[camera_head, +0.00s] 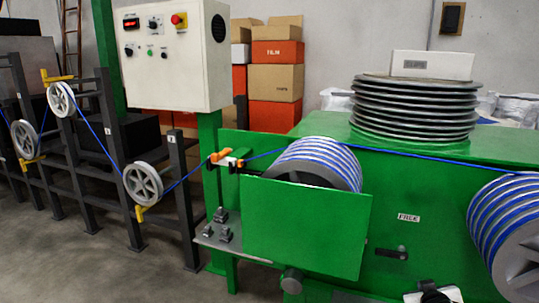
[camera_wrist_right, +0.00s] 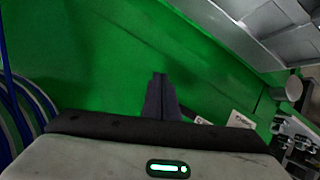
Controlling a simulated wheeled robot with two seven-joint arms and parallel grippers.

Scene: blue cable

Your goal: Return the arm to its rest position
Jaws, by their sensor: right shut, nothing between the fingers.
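The blue cable (camera_head: 411,154) runs over grey pulleys on the left, past an orange guide (camera_head: 226,157), around a grooved drum (camera_head: 318,161) and across to a second drum (camera_head: 509,232) at the right. In the right wrist view, my right gripper (camera_wrist_right: 160,78) is shut with nothing between its dark fingers, in front of green machine panels. Blue cable strands (camera_wrist_right: 20,98) show at that view's left edge, apart from the fingers. A white and black part, which looks like my right arm (camera_head: 440,294), shows at the bottom of the head view. My left gripper is not in view.
The green machine (camera_head: 305,226) fills the middle and right. A control box (camera_head: 176,55) stands on a green post. A dark frame holds the pulleys (camera_head: 143,183) at left. Stacked grey discs (camera_head: 415,108) sit on the machine top. Open floor (camera_head: 80,265) shows at lower left.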

